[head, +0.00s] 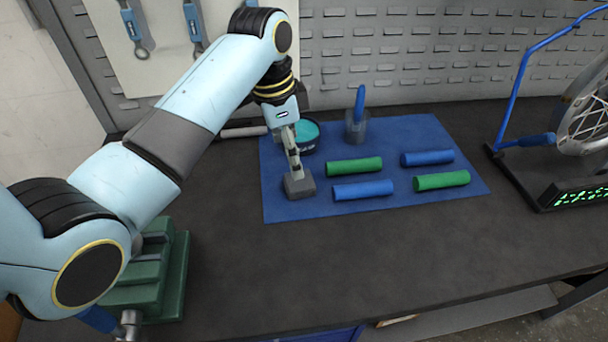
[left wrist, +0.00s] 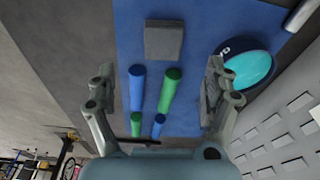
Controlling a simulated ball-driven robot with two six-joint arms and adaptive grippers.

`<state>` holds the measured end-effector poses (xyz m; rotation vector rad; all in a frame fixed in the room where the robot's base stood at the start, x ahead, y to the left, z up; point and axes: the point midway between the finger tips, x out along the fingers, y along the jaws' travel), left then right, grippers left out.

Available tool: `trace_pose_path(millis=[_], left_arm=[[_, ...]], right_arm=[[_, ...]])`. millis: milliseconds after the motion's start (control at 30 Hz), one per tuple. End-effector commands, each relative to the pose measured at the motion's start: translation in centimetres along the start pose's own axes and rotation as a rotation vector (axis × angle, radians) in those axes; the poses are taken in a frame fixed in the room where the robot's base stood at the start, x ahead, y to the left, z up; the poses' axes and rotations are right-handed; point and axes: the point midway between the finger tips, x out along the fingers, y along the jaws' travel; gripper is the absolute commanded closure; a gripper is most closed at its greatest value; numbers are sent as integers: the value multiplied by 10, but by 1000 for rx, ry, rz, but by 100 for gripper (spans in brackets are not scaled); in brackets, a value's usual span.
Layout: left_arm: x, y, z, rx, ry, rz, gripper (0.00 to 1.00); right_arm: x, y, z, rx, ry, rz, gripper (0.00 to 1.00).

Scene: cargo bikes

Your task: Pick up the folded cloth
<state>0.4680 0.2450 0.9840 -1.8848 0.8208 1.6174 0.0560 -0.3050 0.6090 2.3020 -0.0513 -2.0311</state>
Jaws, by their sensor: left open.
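The folded cloth is a small grey block (head: 299,187) lying on the left part of the blue mat (head: 390,212). In the left wrist view the cloth (left wrist: 164,41) lies flat on the mat near the top, beyond the fingertips. My left gripper (head: 294,165) points down close to the cloth in the head view. In the left wrist view the gripper (left wrist: 160,82) is open, its two fingers wide apart with nothing held between them. Whether the fingertips touch the cloth cannot be told. My right gripper is not in view.
Several green (head: 355,165) and blue (head: 363,190) rolls lie right of the cloth. A tub with turquoise contents (head: 307,132) and a grey cup with a blue handle (head: 357,125) stand behind. A green vise (head: 172,280) is front left; a wheel stand (head: 545,170) is right.

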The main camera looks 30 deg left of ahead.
Motion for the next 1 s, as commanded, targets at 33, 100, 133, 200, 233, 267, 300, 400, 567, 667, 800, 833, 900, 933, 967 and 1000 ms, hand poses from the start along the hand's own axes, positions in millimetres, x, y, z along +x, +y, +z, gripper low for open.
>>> trace_pose_path(millis=[33,100,133,200,233,267,300,400,567,667,800,833,900,933,967,1000], left_arm=[[10,1,1,-1,-3,3,15],[21,0,0,-2,-2,2,15],[25,0,1,-2,-2,2,15],[32,0,0,-1,-1,1,15],[34,0,1,-1,-2,1,15],[36,-1,1,-1,-2,0,15],[38,-1,0,-1,-1,0,15],[51,-2,-1,-1,-3,1,15],[76,-5,-2,-2,-3,1,15],[85,-5,-2,-2,-2,-1,15],[88,-5,-2,-1,-2,-1,15],[88,-5,-2,-1,-2,-2,15],[88,-5,-2,-1,-2,-1,15],[88,-5,-2,-1,-2,-1,18],[88,-5,-2,-1,-2,-1,22],[88,-5,-2,-1,-2,-1,27]], right_arm=[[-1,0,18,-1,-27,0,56],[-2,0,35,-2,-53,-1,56],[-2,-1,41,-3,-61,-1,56],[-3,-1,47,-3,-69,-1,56],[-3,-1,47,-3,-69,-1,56],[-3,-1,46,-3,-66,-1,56],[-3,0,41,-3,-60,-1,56],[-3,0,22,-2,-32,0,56],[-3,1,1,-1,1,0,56],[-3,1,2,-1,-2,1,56],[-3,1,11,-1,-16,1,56],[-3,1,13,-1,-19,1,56],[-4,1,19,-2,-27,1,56],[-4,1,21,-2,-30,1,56],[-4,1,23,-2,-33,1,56],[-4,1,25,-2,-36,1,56]])
